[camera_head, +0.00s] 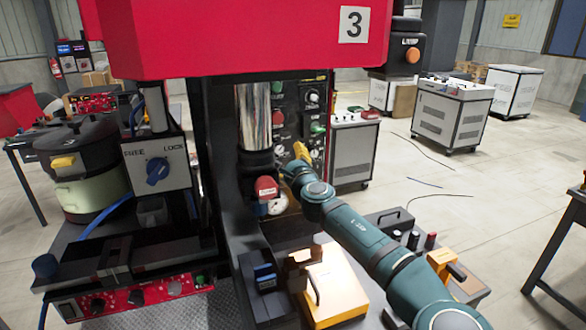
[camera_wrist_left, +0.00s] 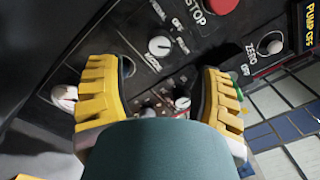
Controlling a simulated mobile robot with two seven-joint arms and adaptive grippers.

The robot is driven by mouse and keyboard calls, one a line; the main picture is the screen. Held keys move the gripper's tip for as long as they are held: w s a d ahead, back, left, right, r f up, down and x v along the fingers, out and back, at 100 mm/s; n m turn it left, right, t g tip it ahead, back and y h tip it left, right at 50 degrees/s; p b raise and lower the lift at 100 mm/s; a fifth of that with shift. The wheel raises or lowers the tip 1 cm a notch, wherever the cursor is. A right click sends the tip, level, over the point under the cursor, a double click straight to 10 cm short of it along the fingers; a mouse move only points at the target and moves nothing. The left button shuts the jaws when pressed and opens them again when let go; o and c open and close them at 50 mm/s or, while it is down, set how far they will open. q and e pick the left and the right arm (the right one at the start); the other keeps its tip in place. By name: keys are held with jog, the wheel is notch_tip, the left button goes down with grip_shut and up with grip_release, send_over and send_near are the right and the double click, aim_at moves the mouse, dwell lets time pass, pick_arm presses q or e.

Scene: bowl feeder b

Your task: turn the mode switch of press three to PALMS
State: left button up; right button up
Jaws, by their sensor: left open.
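Press three shows its red head (camera_head: 230,40) with a white plate marked 3 in the head view. Behind its column stands a dark control panel (camera_head: 315,125) with knobs and buttons. My left gripper (camera_head: 299,156) is at this panel. In the left wrist view its yellow fingers are spread, with nothing between the tips (camera_wrist_left: 158,70). A white-pointer knob (camera_wrist_left: 160,46) lies just beyond the gap, below a red stop button (camera_wrist_left: 219,5). A smaller knob (camera_wrist_left: 182,103) shows between the fingers. I cannot read PALMS anywhere, so I cannot tell which knob is the mode switch.
A blue FREE/LOCK switch (camera_head: 157,171) is on a box left of the column. A red-capped part and gauge (camera_head: 277,203) sit close below my gripper. A yellow box (camera_head: 336,290) with a handle stands in front.

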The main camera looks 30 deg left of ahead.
pick_arm(q)
jog(key=shift+v, duration=2.4)
